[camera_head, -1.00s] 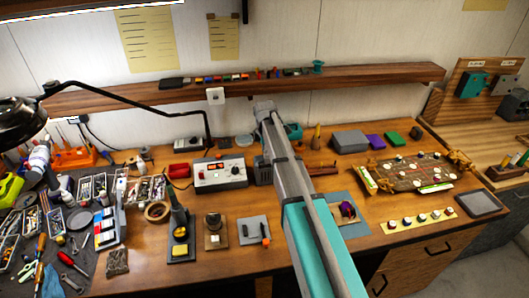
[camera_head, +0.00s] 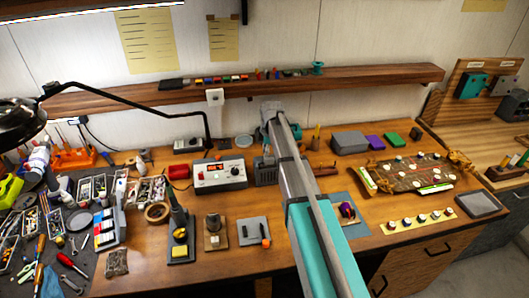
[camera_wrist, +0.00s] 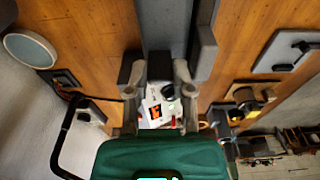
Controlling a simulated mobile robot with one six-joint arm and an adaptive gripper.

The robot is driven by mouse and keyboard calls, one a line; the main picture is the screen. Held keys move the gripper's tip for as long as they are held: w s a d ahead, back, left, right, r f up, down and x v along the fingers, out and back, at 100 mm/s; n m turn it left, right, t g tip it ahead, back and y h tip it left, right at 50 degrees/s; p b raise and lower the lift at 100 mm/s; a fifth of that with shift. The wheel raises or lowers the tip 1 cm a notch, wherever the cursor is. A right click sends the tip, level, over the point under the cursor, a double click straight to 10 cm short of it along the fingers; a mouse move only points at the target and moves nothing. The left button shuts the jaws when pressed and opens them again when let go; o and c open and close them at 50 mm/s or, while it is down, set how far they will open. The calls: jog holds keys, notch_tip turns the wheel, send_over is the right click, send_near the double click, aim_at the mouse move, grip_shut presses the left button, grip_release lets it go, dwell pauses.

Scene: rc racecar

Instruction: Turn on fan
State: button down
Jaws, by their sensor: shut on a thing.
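No fan stands out clearly. A control box (camera_head: 218,176) with a pale front panel, a small display and knobs sits at the middle back of the bench. A dark grey device (camera_head: 265,172) stands to its right, partly behind my arm. In the wrist view, my gripper (camera_wrist: 159,72) has its fingers apart, with the pale panel (camera_wrist: 155,112), an orange display and a black knob (camera_wrist: 168,91) showing between them. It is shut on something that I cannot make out. In the head view my arm hides the fingers.
A lamp (camera_head: 20,122) reaches over the cluttered left side. Front middle holds a soldering stand (camera_head: 180,250) and small mounted parts. A game board (camera_head: 410,172) lies at right. A shelf (camera_head: 240,83) runs along the wall.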

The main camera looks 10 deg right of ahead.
jog(key=shift+d+f+y+b, duration=0.15)
jog(key=shift+d+y+b, duration=0.3)
jog(key=shift+y, duration=0.65)
jog(key=y+b, duration=0.2)
jog(key=d+y, duration=0.1)
jog(key=shift+f+b, duration=0.25)
jog(key=shift+b, duration=0.15)
jog(key=shift+d+y+b, duration=0.2)
jog(key=shift+y+b, duration=0.8)
jog(key=shift+y, duration=0.1)
jog(key=shift+s+d+y+b, duration=0.1)
jog(key=shift+y+b, duration=0.3)
jog(key=shift+r, duration=0.1)
jog(key=c, duration=0.8)
grip_release()
jog(key=shift+o, duration=0.2)
jog(key=shift+r+p, duration=0.2)
jog(key=shift+p, duration=0.35)
